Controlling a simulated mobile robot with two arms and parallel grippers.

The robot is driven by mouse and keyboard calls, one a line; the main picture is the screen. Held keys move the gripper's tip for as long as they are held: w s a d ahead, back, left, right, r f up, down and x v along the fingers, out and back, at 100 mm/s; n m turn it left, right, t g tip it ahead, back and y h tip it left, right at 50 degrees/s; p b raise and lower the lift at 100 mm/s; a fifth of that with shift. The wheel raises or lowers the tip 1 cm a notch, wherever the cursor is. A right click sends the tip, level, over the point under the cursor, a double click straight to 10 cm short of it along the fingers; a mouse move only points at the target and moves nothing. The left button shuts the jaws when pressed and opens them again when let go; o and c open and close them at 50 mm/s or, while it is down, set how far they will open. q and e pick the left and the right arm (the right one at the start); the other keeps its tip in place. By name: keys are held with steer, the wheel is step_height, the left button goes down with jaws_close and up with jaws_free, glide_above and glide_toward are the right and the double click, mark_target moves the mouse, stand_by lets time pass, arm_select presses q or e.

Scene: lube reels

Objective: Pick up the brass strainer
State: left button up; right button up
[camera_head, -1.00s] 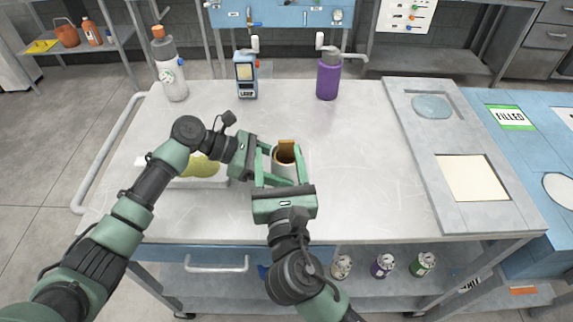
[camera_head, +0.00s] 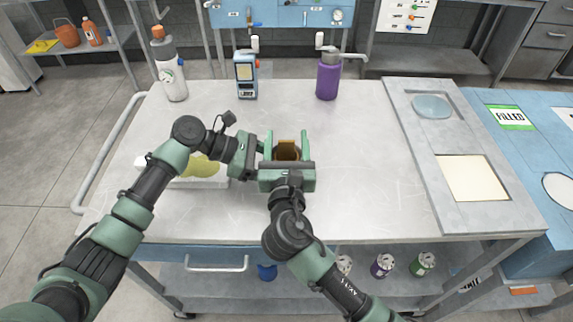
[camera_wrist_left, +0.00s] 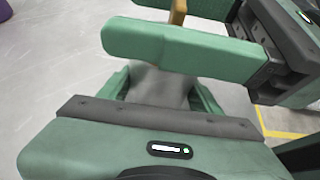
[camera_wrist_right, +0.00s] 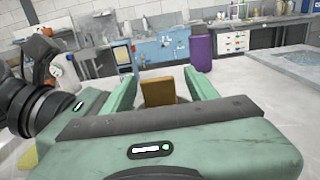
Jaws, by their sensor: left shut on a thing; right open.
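The brass strainer shows as a brown-gold tab and rim (camera_head: 287,148) at the mouth of a grey can; the tab also shows in the right wrist view (camera_wrist_right: 158,92). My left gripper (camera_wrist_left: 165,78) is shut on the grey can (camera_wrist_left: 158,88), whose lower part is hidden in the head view. My right gripper (camera_head: 286,146) is open, with one finger on each side of the strainer's tab; in the right wrist view a gap shows beside the tab. Whether either finger touches it is hard to tell.
A purple bottle (camera_head: 328,76), a blue device (camera_head: 246,75) and a grey bottle with an orange top (camera_head: 172,78) stand along the table's back. A tray with a yellow-green pad (camera_head: 203,167) lies left. The table's right middle (camera_head: 360,160) is clear.

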steer(key=shift+w, duration=0.75)
jaws_close()
step_height(320, 180, up, 18)
arm_select(q)
steer(key=o, duration=1.1)
steer(key=shift+c, duration=0.2)
